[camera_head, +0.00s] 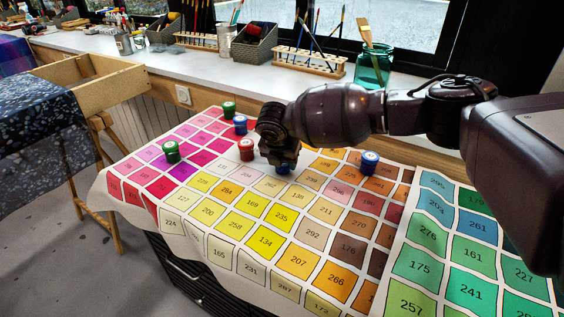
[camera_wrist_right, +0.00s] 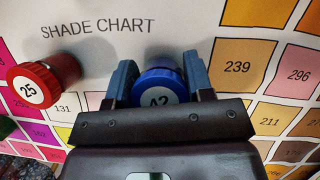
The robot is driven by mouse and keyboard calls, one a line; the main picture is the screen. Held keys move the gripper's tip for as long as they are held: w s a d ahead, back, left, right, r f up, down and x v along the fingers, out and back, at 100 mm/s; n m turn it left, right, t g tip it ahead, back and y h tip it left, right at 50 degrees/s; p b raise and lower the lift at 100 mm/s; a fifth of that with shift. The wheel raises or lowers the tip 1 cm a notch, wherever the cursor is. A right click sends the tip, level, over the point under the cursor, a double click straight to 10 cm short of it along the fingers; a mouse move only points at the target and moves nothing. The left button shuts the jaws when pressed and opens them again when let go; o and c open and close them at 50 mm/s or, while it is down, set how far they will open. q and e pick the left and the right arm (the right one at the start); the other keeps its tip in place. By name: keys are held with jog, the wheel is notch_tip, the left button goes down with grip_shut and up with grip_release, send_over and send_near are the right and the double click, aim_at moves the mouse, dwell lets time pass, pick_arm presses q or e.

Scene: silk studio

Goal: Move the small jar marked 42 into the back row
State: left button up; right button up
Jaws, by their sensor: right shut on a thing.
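The small blue-lidded jar marked 42 (camera_wrist_right: 160,86) sits between the fingers of my right gripper (camera_wrist_right: 158,85) in the right wrist view. The fingers are shut on it, one on each side. In the head view the right gripper (camera_head: 281,160) points down over the shade chart (camera_head: 232,258), and a little of the blue jar (camera_head: 283,168) shows beneath it. I cannot tell whether the jar touches the chart. My left gripper is not in view.
A red jar marked 25 (camera_wrist_right: 40,83) stands left of the held jar. Green jars (camera_head: 171,151) (camera_head: 229,109) and blue jars (camera_head: 240,125) (camera_head: 369,162) also stand on the chart. Brush racks (camera_head: 308,62) and a teal glass jar (camera_head: 374,66) line the sill behind. The chart's front is clear.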

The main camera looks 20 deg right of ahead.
jog(key=shift+f, duration=0.3)
jog(key=shift+c, duration=0.4)
jog(key=shift+r, duration=0.15)
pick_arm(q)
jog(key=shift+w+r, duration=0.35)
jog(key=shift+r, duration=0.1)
pick_arm(e)
jog(key=o, duration=1)
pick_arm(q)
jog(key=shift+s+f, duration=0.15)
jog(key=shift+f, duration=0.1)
